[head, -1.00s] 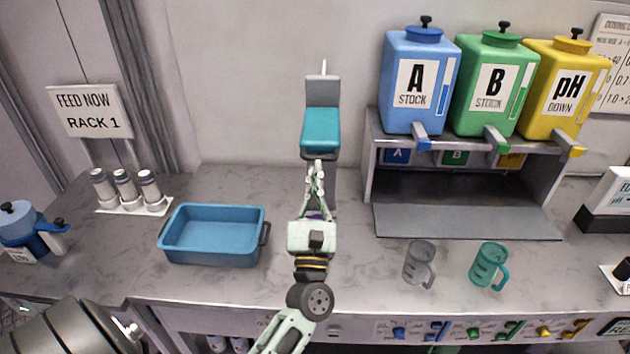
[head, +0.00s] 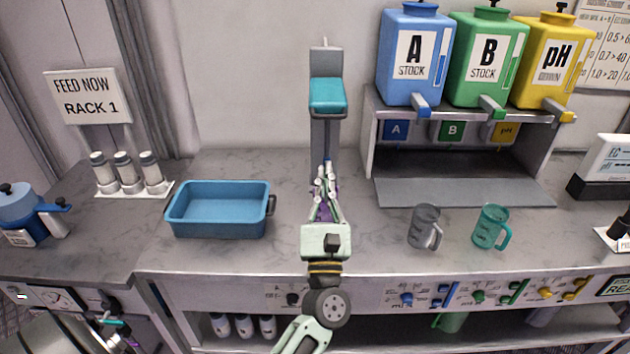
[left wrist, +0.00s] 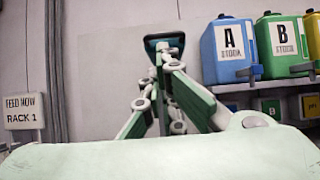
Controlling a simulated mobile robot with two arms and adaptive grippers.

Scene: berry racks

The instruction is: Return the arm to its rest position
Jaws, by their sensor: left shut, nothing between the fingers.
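My left gripper (head: 326,172) is in the middle of the head view, raised in front of the grey stand with the teal top (head: 327,97). Its fingers are together with nothing between them. In the left wrist view the closed fingers (left wrist: 165,50) point up toward the wall, with the dark teal part of the stand (left wrist: 165,42) behind their tips. My right gripper does not show in these frames.
A blue tub (head: 218,231) sits left of my arm. A grey mug (head: 424,226) and a teal mug (head: 490,227) stand to its right. Behind them is a dispenser rack (head: 465,193) with A (head: 413,60), B (head: 487,60) and pH (head: 553,62) tanks.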

